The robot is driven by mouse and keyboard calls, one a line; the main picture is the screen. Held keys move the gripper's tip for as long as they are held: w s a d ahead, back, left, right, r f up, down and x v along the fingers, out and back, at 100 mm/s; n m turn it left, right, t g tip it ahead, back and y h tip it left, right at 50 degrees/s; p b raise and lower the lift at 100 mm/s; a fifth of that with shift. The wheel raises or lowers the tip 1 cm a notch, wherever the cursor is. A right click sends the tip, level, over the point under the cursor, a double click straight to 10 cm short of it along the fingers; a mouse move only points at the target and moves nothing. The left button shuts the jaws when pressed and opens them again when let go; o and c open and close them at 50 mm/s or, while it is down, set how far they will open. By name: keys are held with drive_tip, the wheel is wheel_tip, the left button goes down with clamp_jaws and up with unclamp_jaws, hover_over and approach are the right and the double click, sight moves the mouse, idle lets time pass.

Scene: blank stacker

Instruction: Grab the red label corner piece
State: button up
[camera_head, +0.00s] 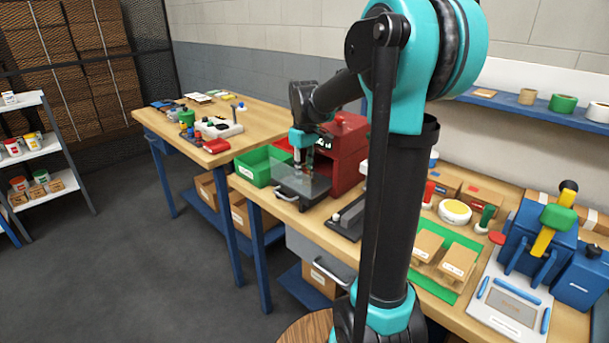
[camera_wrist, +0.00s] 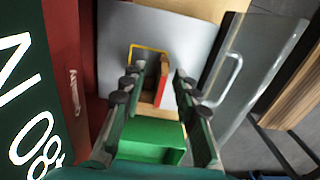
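The corner piece is a small tan block with a red face (camera_wrist: 167,92), partly hidden by my fingers in the wrist view. It lies between and beyond my fingers, near a yellow outline (camera_wrist: 148,49) on a grey plate (camera_wrist: 120,32). My gripper (camera_wrist: 159,73) has its two fingers apart, with a gap showing between them; I see no firm contact with the piece. In the head view my gripper (camera_head: 299,168) points down in front of the red machine (camera_head: 346,152), above a clear panel (camera_head: 303,188). The piece cannot be made out there.
The clear panel with a handle (camera_wrist: 240,75) stands close on the right of my fingers in the wrist view. A dark display with white digits (camera_wrist: 30,100) is close on the left. A green bin (camera_head: 254,166) stands left of the machine. Tools and blocks crowd the bench at right.

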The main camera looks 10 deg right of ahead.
clamp_jaws()
drive_tip(key=shift+r, duration=0.15)
